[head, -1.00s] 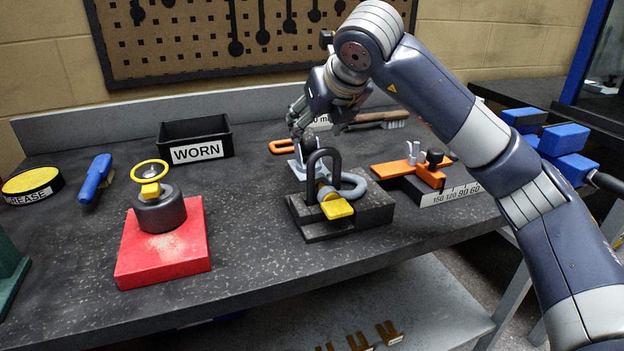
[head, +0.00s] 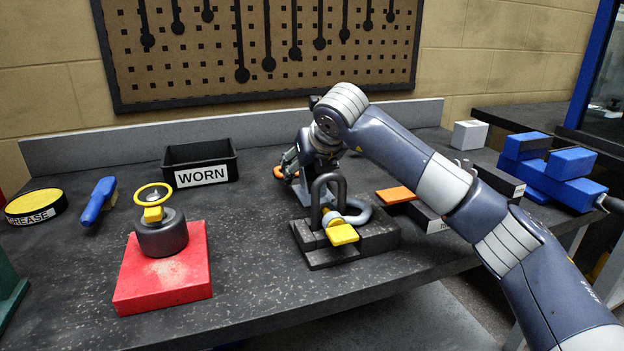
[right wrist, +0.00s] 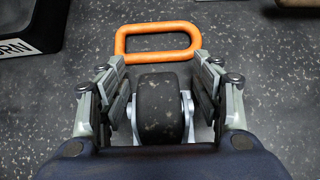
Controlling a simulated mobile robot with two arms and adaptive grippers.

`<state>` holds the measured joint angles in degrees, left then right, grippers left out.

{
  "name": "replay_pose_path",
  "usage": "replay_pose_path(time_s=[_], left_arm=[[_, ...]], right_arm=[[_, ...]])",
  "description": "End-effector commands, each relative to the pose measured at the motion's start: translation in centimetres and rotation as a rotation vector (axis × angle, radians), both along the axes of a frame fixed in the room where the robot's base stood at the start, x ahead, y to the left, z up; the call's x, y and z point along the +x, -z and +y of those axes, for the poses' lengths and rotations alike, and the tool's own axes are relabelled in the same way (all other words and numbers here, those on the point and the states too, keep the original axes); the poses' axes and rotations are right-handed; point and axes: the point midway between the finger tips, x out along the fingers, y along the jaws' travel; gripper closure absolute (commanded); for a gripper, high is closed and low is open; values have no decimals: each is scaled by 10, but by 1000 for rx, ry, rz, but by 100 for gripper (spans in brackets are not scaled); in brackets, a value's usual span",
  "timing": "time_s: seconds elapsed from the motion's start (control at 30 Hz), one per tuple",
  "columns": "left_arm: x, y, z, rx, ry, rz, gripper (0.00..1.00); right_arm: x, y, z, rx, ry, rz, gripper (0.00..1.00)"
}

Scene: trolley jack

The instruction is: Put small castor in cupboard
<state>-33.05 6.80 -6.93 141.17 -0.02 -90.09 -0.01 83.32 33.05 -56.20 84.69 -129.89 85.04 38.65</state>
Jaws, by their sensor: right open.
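The small castor (right wrist: 160,108), a dark scuffed wheel in a pale metal fork, lies on the bench in the right wrist view. My right gripper (right wrist: 163,82) is open, with one finger on each side of the castor's wheel and fork. In the head view my right gripper (head: 289,165) is low over the bench behind the black block, and the castor is mostly hidden there. No cupboard can be made out for sure. My left gripper is not in view.
An orange loop (right wrist: 157,40) lies just beyond the castor. A black block with shackles (head: 345,245) stands in front of my right gripper. The WORN bin (head: 200,165) is to its left. A red block (head: 165,280) bears a dark weight. Blue blocks (head: 550,170) lie at right.

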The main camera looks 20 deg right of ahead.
Motion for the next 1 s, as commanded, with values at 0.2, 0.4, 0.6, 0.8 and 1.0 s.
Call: replay_pose_path(time_s=[0.2,0.4,0.6,0.8,1.0], left_arm=[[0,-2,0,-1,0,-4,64],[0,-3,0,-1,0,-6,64],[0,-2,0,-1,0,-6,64],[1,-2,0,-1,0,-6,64],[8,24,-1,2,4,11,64]], right_arm=[[0,0,0,-1,-1,0,45],[0,0,0,-1,-1,0,90],[0,-1,0,1,-1,-2,100],[0,-10,0,2,0,-4,100],[1,-48,1,2,-1,-7,100]])
